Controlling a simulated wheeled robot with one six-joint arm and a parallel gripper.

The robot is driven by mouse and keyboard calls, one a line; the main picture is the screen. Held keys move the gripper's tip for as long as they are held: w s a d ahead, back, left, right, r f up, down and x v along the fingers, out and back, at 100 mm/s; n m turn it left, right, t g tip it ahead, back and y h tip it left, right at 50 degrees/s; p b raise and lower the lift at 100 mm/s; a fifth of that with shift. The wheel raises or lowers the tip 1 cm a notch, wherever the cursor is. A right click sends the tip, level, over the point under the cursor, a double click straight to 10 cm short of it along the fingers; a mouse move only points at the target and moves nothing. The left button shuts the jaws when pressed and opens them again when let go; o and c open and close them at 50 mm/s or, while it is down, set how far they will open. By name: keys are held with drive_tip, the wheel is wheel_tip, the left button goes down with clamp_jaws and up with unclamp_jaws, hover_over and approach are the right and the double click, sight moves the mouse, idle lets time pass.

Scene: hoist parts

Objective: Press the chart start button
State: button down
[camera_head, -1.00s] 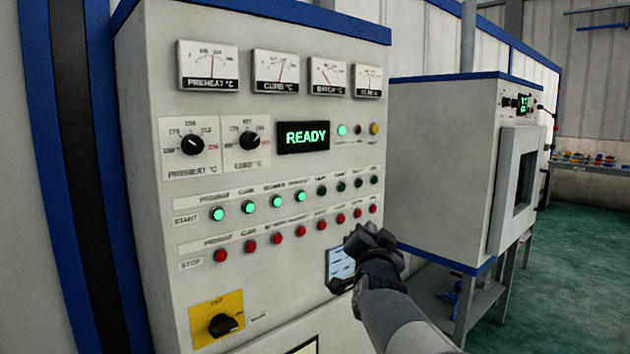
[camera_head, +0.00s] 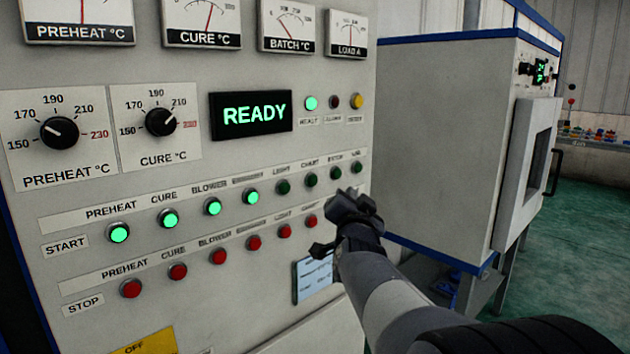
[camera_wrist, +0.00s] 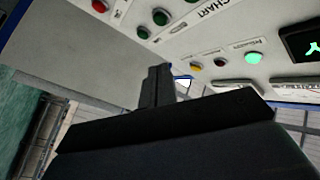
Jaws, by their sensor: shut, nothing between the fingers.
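The chart start button (camera_head: 310,180) is a dark, unlit green button in the START row of the grey panel, under the CHART label. The light (camera_head: 283,187) and batch (camera_head: 335,174) start buttons flank it, also unlit. My gripper (camera_head: 350,205) is shut and empty, to the right of and below the chart start button in the head view, apart from it. It hides the right end of the STOP row. In the wrist view, the shut fingers (camera_wrist: 158,82) point at the panel. The CHART label (camera_wrist: 215,20) shows near the top there, with two dark green buttons left of it.
Four lit green start buttons sit further left, with red stop buttons (camera_head: 218,256) below. A READY display (camera_head: 251,113) and dials (camera_head: 60,133) are above. A grey cabinet (camera_head: 455,140) stands right of the panel. Green floor (camera_head: 570,270) is open at the right.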

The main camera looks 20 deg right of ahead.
drive_tip(key=p, duration=0.5)
approach(318, 179)
drive_tip(key=w+d, duration=0.2)
drive_tip(key=d, duration=0.2)
drive_tip(key=shift+w+a+r+p, duration=0.15)
drive_tip(key=shift+w+a+r, duration=0.05)
drive_tip(key=shift+w, duration=0.35)
drive_tip(key=shift+w+a+r+p, duration=0.15)
drive_tip(key=shift+w+a+r, duration=0.05)
drive_tip(key=shift+w, duration=0.35)
drive_tip(key=shift+w, duration=0.15)
idle(0.7)
drive_tip(key=shift+w+a, duration=0.15)
drive_tip(key=shift+w, duration=0.1)
drive_tip(key=shift+w+a, duration=0.15)
drive_tip(key=shift+w, duration=0.25)
idle(0.6)
idle(0.4)
drive_tip(key=shift+s+d+b, duration=0.3)
drive_tip(key=shift+s+b, duration=0.25)
drive_tip(key=shift+s, duration=0.25)
